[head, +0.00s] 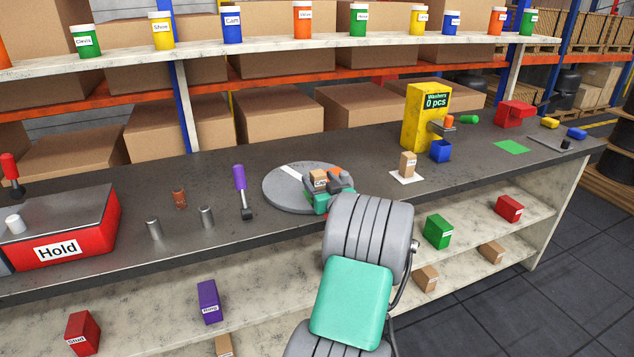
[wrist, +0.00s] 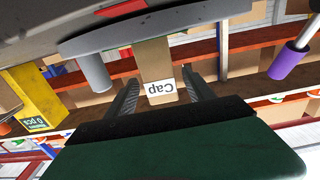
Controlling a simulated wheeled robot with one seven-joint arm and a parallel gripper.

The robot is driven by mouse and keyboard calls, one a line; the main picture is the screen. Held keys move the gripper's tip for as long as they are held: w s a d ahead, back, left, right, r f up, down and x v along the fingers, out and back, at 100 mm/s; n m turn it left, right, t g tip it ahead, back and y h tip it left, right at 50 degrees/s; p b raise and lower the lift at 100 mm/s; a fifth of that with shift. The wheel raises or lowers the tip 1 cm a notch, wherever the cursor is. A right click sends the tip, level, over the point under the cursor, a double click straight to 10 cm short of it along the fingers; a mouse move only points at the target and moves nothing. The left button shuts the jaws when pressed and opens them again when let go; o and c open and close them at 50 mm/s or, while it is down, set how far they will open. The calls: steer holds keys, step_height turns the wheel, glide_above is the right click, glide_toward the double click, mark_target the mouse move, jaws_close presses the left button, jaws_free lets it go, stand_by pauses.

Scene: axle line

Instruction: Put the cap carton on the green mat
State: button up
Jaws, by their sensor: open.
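The cap carton (wrist: 155,65) is a small brown box with a white label reading "Cap" in the wrist view, which shows the scene upside down. In the head view the carton (head: 319,178) stands on the grey round turntable (head: 284,189). My gripper (head: 332,184) is at the turntable's right side, partly covering the carton. In the wrist view my gripper (wrist: 161,78) is open, with one finger on each side of the carton and visible gaps between. The green mat (head: 511,147) lies bare on the counter at the right, near its far end.
A similar carton (head: 408,163) stands on a white mat between turntable and green mat. Behind are a yellow washer dispenser (head: 420,117) and a blue cup (head: 440,151). A purple-handled tool (head: 240,188) stands left of the turntable. A red holder (head: 515,113) is behind the green mat.

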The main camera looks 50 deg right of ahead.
steer(key=shift+w+d, duration=0.2)
steer(key=shift+w, duration=0.25)
steer(key=shift+c, duration=0.4)
jaws_close()
